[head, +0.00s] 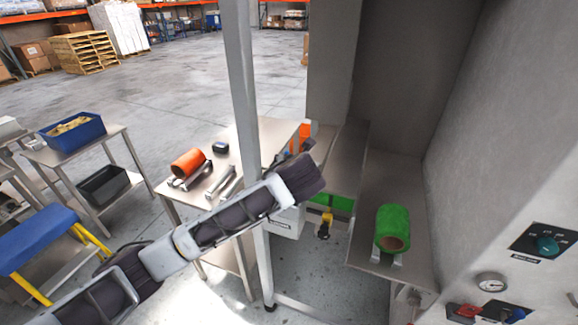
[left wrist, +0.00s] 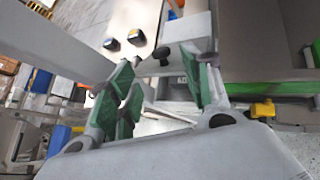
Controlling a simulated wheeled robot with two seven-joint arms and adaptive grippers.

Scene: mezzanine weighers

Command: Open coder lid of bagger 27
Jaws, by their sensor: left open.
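My left gripper (left wrist: 160,75) is open, its green-padded fingers spread apart in the left wrist view. A black knob (left wrist: 162,53) shows between and just beyond the fingertips. I cannot tell whether it touches them. Behind it is a grey box with a partly hidden label (left wrist: 180,84), probably the coder. In the head view a pale labelled box (head: 287,222) sits low behind my left forearm, its label too small to read. The wrist covers much of this area, so the lid's state cannot be told. My right gripper is not in view.
A grey upright post (head: 243,80) stands close by my left arm. A steel table (head: 275,140) holds an orange roll (head: 187,163). A green roll (head: 392,228) rests on the machine's shelf at right.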

